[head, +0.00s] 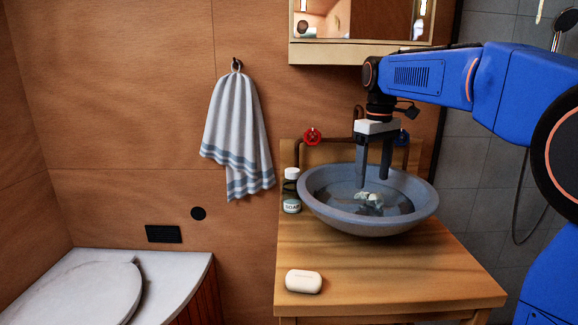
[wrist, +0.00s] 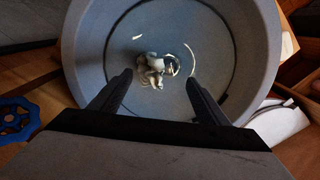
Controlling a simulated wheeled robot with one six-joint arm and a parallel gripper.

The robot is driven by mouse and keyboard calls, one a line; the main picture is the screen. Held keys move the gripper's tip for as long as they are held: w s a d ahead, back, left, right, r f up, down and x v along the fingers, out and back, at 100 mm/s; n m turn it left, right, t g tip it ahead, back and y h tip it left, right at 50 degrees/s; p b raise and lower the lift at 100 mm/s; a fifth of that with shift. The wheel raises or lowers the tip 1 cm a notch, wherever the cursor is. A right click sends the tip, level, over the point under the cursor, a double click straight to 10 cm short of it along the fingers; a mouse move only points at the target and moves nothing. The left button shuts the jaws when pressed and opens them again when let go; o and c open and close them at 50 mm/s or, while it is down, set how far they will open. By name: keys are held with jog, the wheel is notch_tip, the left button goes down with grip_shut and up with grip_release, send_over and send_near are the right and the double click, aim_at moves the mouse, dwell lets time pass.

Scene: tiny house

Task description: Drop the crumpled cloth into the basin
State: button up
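The basin (head: 330,208) is a round grey-blue bowl on the wooden counter, and its rim also surrounds most of the wrist view (wrist: 262,75). The crumpled cloth (head: 371,200) is a small pale grey-white bundle lying inside the basin, near the bottom. In the wrist view the cloth (wrist: 150,68) lies beyond my fingertips, apart from them. My gripper (head: 374,182) points down over the basin. In the wrist view my gripper (wrist: 158,80) has its two fingers spread wide with nothing between them.
A soap bottle (head: 291,192) stands left of the basin, close to its rim. A white soap bar or case (head: 303,281) lies at the counter's front left. Red (head: 312,136) and blue (head: 402,138) tap handles are behind the basin. A striped towel (head: 238,135) hangs on the wall.

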aim_at(370, 195)
notch_tip(370, 195, up, 17)
jog(key=shift+r, duration=0.2)
dwell(0.6)
